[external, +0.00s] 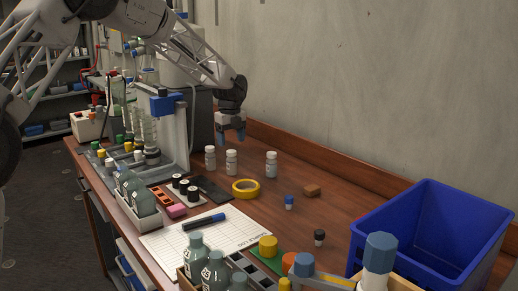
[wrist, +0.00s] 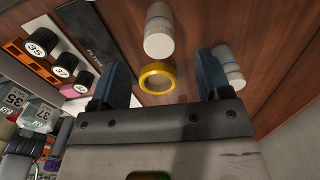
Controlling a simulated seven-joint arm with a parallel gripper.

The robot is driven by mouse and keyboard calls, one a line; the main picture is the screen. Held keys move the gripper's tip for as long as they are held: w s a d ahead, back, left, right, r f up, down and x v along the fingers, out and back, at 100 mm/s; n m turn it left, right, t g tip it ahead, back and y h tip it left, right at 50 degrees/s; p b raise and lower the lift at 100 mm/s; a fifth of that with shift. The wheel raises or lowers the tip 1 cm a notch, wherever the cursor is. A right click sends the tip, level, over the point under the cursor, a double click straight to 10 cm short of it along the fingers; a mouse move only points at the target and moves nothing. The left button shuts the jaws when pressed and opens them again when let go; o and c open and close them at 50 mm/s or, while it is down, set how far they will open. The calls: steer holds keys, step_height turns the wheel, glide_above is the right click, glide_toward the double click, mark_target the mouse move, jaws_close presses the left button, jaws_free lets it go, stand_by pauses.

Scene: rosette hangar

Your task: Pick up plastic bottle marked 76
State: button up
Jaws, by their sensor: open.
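Three small white bottles with white caps stand upright near the wall: a left one (external: 210,157), a middle one (external: 232,163) and a right one (external: 271,165). I cannot read 76 on any of them. My gripper (external: 231,132) is open and empty, pointing down above the left and middle bottles. In the wrist view, one white bottle (wrist: 158,32) shows ahead of the gap between the fingers. Another white bottle (wrist: 230,68) is partly hidden behind the right finger.
Yellow tape (external: 246,188) lies in front of the bottles. Black-capped vials (external: 183,184) stand to its left, next to a dark plate (external: 211,190). A blue bin (external: 432,235) stands at the right; the wall is behind.

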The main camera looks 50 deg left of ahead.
mark_target(231, 151)
steer(key=shift+f, duration=1.25)
steer(key=shift+d+f, duration=0.15)
steer(key=shift+f, duration=2.45)
steer(key=c, duration=1)
steer(key=shift+r, duration=0.15)
steer(key=shift+r, duration=1.4)
steer(key=shift+s+d+r, duration=0.1)
steer(key=shift+s+r, duration=0.2)
steer(key=s+d, duration=0.3)
steer(key=s, duration=0.4)
steer(key=s+d+r, duration=0.1)
steer(key=s+d, duration=0.2)
steer(key=s, duration=0.4)
steer(key=shift+d+r, duration=0.15)
steer(key=shift+r, duration=0.05)
